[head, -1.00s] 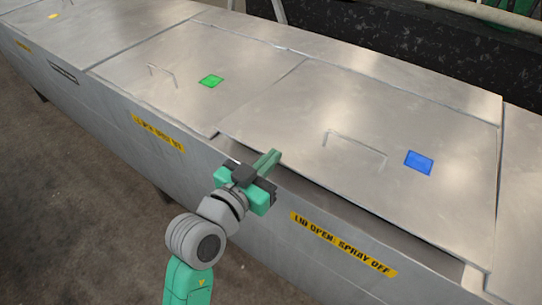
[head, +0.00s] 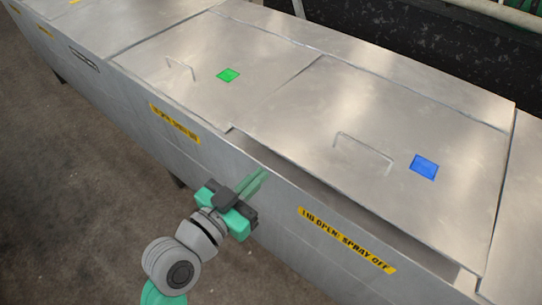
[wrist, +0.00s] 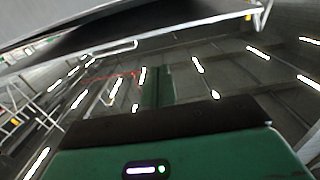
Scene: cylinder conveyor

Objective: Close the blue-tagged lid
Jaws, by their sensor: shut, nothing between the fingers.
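The blue-tagged lid (head: 400,110) is a flat metal panel with a wire handle (head: 362,146) and a blue square tag (head: 424,167). In the head view its front edge stands a little above the casing, leaving a dark gap along the front. My gripper (head: 262,175) is shut and empty, in front of the casing near the lid's front left corner, with its fingers toward the casing. I cannot tell whether they touch it. The wrist view shows the shut fingers (wrist: 157,88) below a metal edge with a dark underside; neither tag nor handle is recognisable there.
A green-tagged lid (head: 185,60) with its own handle lies to the left. Yellow warning labels (head: 345,240) mark the casing's front. A dark speckled belt (head: 430,50) runs behind. The floor (head: 75,160) in front is clear.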

